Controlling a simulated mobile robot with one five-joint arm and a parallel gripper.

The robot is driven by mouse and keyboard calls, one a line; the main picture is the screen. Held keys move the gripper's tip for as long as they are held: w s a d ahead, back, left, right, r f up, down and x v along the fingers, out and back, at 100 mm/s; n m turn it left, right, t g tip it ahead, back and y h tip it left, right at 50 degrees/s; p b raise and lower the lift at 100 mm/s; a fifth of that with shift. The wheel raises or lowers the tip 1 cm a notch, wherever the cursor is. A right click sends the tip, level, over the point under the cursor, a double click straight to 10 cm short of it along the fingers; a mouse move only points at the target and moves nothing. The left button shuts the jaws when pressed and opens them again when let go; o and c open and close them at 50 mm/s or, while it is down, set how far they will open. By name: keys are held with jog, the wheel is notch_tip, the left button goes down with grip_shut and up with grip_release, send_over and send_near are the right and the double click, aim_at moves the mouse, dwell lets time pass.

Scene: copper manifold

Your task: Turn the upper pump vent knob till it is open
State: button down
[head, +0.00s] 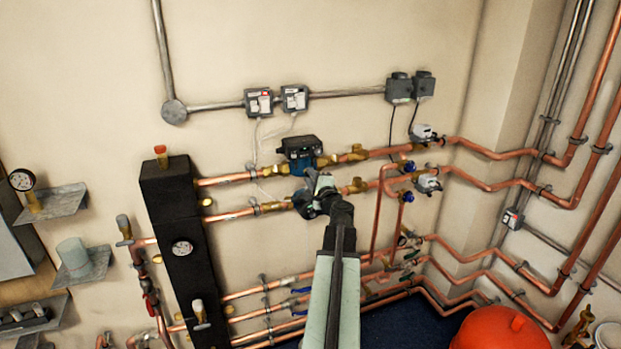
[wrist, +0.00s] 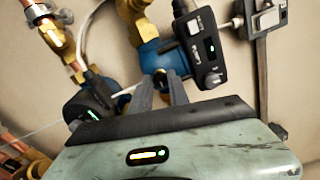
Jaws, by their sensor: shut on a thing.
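The upper pump (head: 302,150) has a blue body and a dark control box on the upper copper pipe in the head view. In the wrist view the upper pump (wrist: 152,56) is at top centre, its control box (wrist: 200,48) to the right. My gripper (head: 318,184) reaches up to the pump from below in the head view. In the wrist view my gripper (wrist: 161,82) has its two grey fingers close together at the front of the blue body. They are shut on the upper pump vent knob, which they mostly hide. Its turned angle cannot be read.
The lower pump (head: 305,205) sits just below, partly behind my gripper; its dark box (wrist: 90,112) is left of my fingers in the wrist view. Copper pipes run either side. A black manifold block (head: 178,215) stands left, a red vessel (head: 498,330) at lower right.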

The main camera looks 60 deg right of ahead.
jog(key=c, duration=1.3)
grip_release()
jog(key=shift+o, duration=0.2)
jog(key=shift+s, duration=0.1)
jog(key=v, duration=0.7)
jog(key=shift+s+a, duration=0.25)
jog(key=shift+s, duration=0.05)
